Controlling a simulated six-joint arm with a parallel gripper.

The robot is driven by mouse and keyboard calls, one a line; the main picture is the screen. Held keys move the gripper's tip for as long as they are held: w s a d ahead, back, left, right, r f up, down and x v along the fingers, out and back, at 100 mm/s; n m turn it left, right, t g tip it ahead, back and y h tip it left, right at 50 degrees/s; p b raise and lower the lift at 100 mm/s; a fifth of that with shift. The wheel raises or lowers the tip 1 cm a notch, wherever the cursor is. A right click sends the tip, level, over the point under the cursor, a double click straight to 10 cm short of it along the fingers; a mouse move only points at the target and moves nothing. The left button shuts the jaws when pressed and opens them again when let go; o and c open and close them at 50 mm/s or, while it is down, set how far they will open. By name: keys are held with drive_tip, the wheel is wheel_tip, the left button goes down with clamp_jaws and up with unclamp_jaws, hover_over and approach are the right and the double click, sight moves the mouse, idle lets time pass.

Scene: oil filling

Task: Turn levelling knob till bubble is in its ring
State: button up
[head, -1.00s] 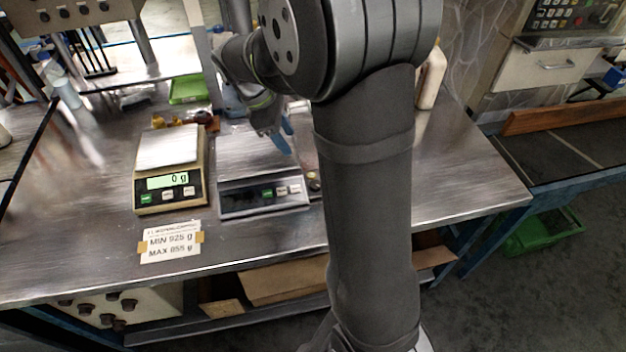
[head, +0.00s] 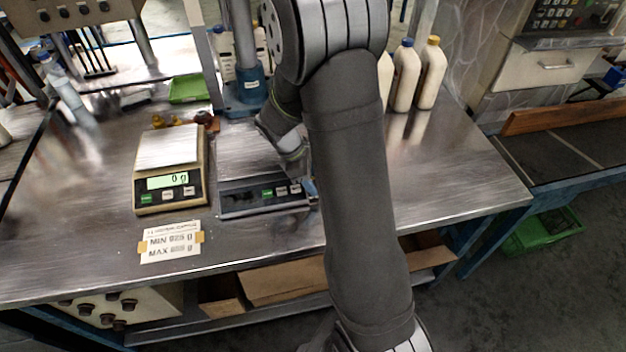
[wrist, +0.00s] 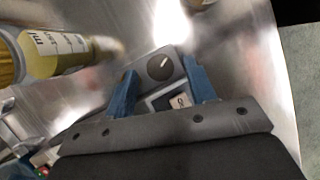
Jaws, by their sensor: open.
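A round dark knob (wrist: 160,67) with a pale pointer line sits on a grey plate in the wrist view. My gripper (wrist: 160,72) is open, with a blue finger on each side of the knob; I cannot tell whether either touches it. Below the knob, between the fingers, is a small pale patch with a mark (wrist: 180,101). No bubble or ring can be made out. In the head view my gripper (head: 312,188) is at the right end of the dark scale (head: 262,208), and my arm hides the knob.
A beige scale (head: 166,206) reading 0 g stands left, with a MIN/MAX card (head: 171,242) in front. White bottles (head: 431,72) stand at the back right. A yellow-liquid bottle (wrist: 58,52) lies left of the fingers in the wrist view. The right bench (head: 450,185) is clear.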

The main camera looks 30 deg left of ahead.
drive_tip(key=shift+w+d+f, duration=0.1)
drive_tip(key=shift+d+f, duration=0.1)
drive_tip(key=shift+f, duration=0.35)
drive_tip(key=c, duration=1)
drive_tip(key=m+g, duration=0.1)
drive_tip(key=m, duration=0.3)
drive_tip(key=shift+w+m+g+h, duration=0.15)
drive_tip(key=shift+m+g+h, duration=0.25)
drive_tip(key=o, duration=1)
